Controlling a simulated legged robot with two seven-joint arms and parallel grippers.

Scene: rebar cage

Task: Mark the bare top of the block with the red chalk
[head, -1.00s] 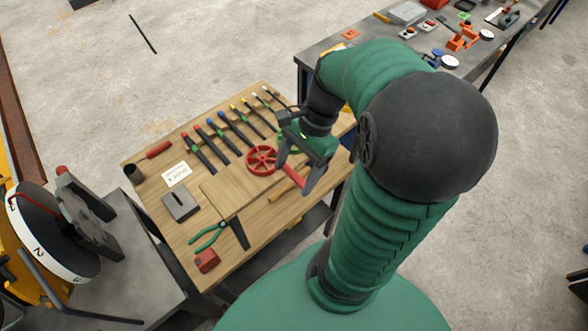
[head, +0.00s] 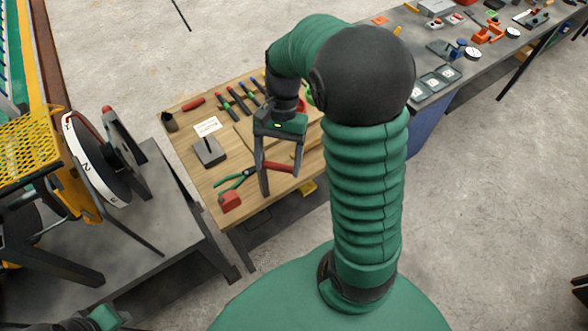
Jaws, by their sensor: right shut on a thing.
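My right gripper (head: 281,169) hangs over the front part of the wooden bench top (head: 190,171). It is shut on the red chalk (head: 279,167), a short red stick lying across between its two dark fingers. A grey block (head: 209,153) sits on the bench to the left of the gripper, with a dark upright strip showing at its top. I cannot make out any red mark on it. The gripper and chalk are apart from this block. My left gripper's fingers do not show; only a green and dark part of mine shows at the bottom left.
Green-handled pliers (head: 235,180) and a small red block (head: 230,201) lie near the bench's front edge. A white card (head: 207,126) and several tools lie behind. A numbered drum (head: 90,160) stands at left. A grey table (head: 440,75) with parts is at right.

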